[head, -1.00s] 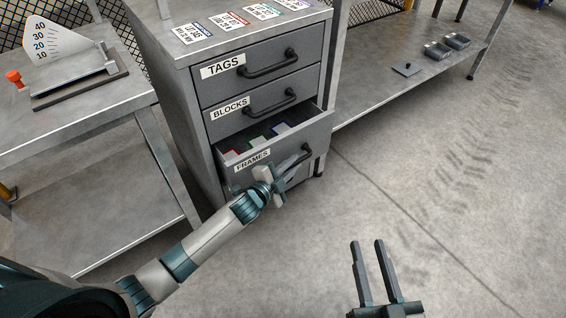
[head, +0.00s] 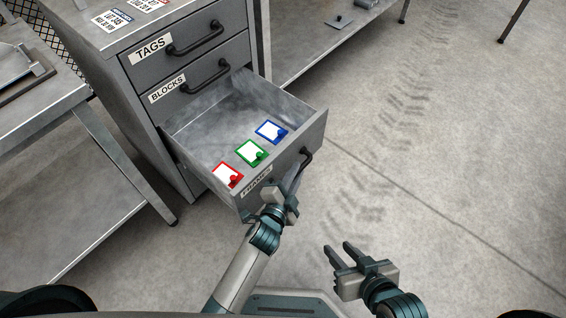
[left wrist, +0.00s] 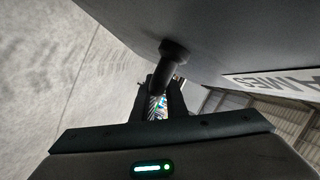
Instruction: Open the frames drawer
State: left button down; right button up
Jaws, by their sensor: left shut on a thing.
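The frames drawer (head: 208,128) is the lowest of the three labelled drawers and stands pulled far out of the cabinet. Inside lie a red frame (head: 225,174), a green frame (head: 250,152) and a blue frame (head: 268,130), near its front. My left gripper (head: 294,178) is at the drawer front, shut on its dark handle (head: 307,158). The left wrist view shows the handle post (left wrist: 174,54) running down between the fingers (left wrist: 160,100), with part of the label beside it. My right gripper (head: 338,256) is open and empty above the floor, right of the drawer.
The tags drawer (head: 172,60) and blocks drawer (head: 193,84) above are closed. A metal table (head: 40,100) stands at the left. A low shelf (head: 300,50) runs behind the cabinet's right side. The floor at the right is clear.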

pick_arm(q)
jog(key=shift+s+d, duration=0.35)
jog(key=shift+d, duration=0.05)
jog(key=c, duration=1.8)
grip_release()
jog(key=shift+o, duration=0.2)
jog(key=shift+s+a, duration=0.1)
